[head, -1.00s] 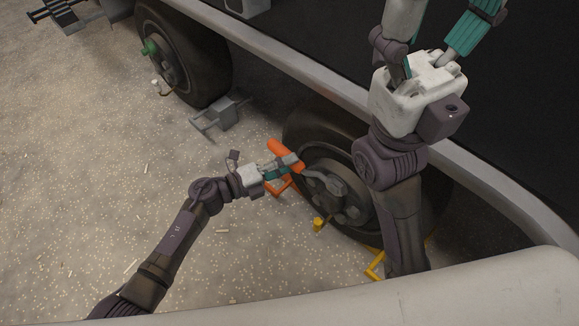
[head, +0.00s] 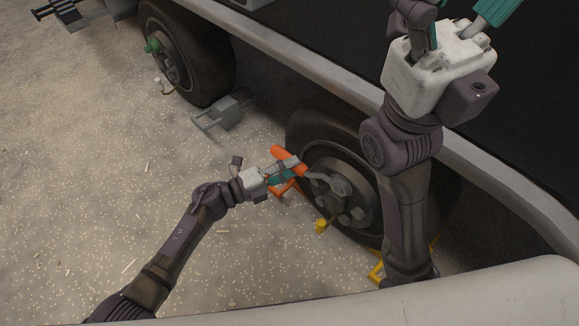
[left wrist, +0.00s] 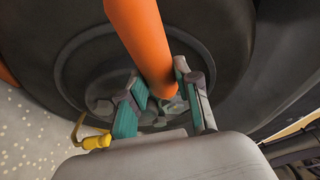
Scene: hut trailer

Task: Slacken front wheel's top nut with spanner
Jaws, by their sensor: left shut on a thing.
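The spanner has an orange handle (head: 288,157) and a grey shank that runs right toward the upper nuts of the front wheel (head: 340,190). Its head appears to lie at the top nut (head: 340,186), but the exact fit is too small to tell. My left gripper (head: 288,172) is shut on the spanner beside the wheel. In the left wrist view the orange handle (left wrist: 142,40) passes between the teal fingers, with the wheel hub behind, partly hidden. My right gripper (head: 458,25) is raised at the upper right, empty, its fingers spread and their tips cut off by the frame.
A second wheel (head: 185,55) with a green part on its hub stands at the upper left. A grey stand (head: 222,112) lies between the wheels. Orange and yellow (head: 376,272) parts sit by the front tyre. The trailer's pale side rail (head: 300,62) runs above. Speckled ground at left is mostly free.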

